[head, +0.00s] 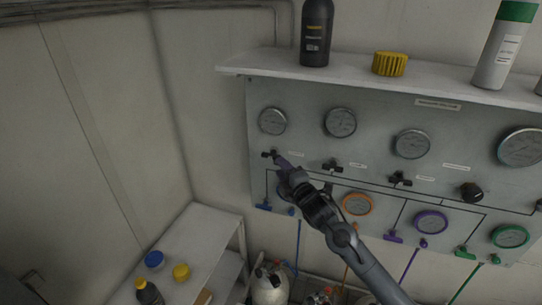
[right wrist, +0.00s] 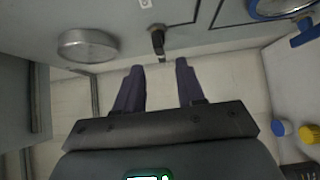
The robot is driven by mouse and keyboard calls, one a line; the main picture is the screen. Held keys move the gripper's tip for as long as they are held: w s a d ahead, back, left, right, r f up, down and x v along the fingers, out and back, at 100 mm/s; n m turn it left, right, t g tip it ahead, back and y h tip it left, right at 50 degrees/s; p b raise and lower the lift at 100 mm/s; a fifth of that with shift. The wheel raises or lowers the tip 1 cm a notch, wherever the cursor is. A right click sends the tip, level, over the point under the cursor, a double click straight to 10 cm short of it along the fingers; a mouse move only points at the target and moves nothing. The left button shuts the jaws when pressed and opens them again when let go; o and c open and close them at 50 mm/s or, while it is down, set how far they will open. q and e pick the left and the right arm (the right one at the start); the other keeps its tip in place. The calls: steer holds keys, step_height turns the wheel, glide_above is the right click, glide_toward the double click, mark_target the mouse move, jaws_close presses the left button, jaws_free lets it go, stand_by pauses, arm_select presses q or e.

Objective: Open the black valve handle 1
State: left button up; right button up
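The air panel (head: 300,100) is a grey board with gauges and valves. Several black valve handles sit in a row below the upper gauges. The leftmost black valve handle (head: 268,154) is beside the tip of my right gripper (head: 281,162). I cannot read its label, so I cannot confirm its number. In the right wrist view, a black handle (right wrist: 157,40) stands just beyond and between the two spread fingers of my right gripper (right wrist: 159,66). They appear apart from it, with nothing held. My left gripper is out of view.
Blue (head: 263,206), purple and green handles lie lower. A side table (head: 205,225) stands at left, with cylinders (head: 269,287) below the panel.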

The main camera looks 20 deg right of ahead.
mark_target(272, 158)
steer(key=shift+w+a+p, duration=0.2)
steer(key=shift+w, duration=1.15)
steer(key=shift+w+a+p, duration=0.15)
steer(key=shift+w+p, duration=0.05)
steer(key=shift+w, duration=1.1)
steer(key=shift+w+a+p, duration=0.2)
steer(key=shift+w, duration=1.15)
steer(key=shift+c, duration=0.3)
jaws_close()
